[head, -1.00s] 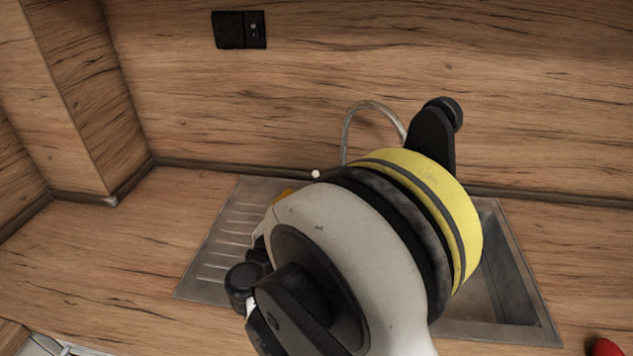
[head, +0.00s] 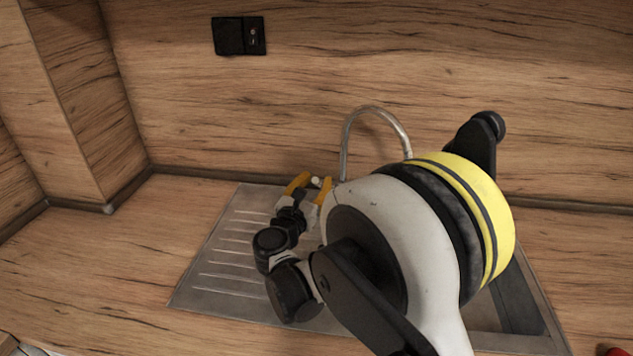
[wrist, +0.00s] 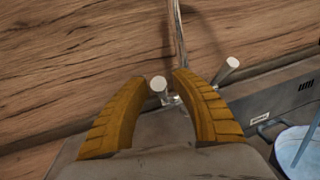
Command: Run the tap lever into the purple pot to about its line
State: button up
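The tap's curved metal spout (head: 376,110) rises behind the sink in the head view; its lower part shows in the wrist view (wrist: 179,45). Two pale, round-ended levers stand at its base: one lever (wrist: 158,84) is between my fingertips, the other lever (wrist: 230,65) is to their right. My gripper (head: 313,184) has yellow fingers, spread apart around the near lever in the wrist view (wrist: 160,77); I cannot tell whether they touch it. A pale blue, round-edged thing (wrist: 296,150) is cut off at lower right; I cannot tell if it is the pot. No clearly purple pot shows.
The steel sink's ribbed drainer (head: 225,270) lies left of my arm, which hides most of the basin. The wooden splashback (head: 200,110) stands close behind the tap. A black socket (head: 239,36) is on it. A red thing (head: 616,352) is at the right edge. The left counter is clear.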

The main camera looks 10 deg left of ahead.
grip_shut()
jog(key=shift+r, duration=0.1)
jog(key=shift+w+r+g+p, duration=0.2)
jog(key=shift+r+g+p, duration=0.15)
jog(key=shift+p, duration=0.3)
jog(key=w+r+g+p, duration=0.1)
jog(key=w+g+p, duration=0.1)
jog(key=p, duration=0.2)
jog(key=shift+r+y, duration=0.3)
jog(key=shift+r, duration=0.1)
jog(key=shift+w+a+f+n+g+p, duration=0.1)
jog(key=shift+w+n+g+p, duration=0.3)
jog(key=shift+w+g+p, duration=0.25)
jog(key=shift+s, duration=0.15)
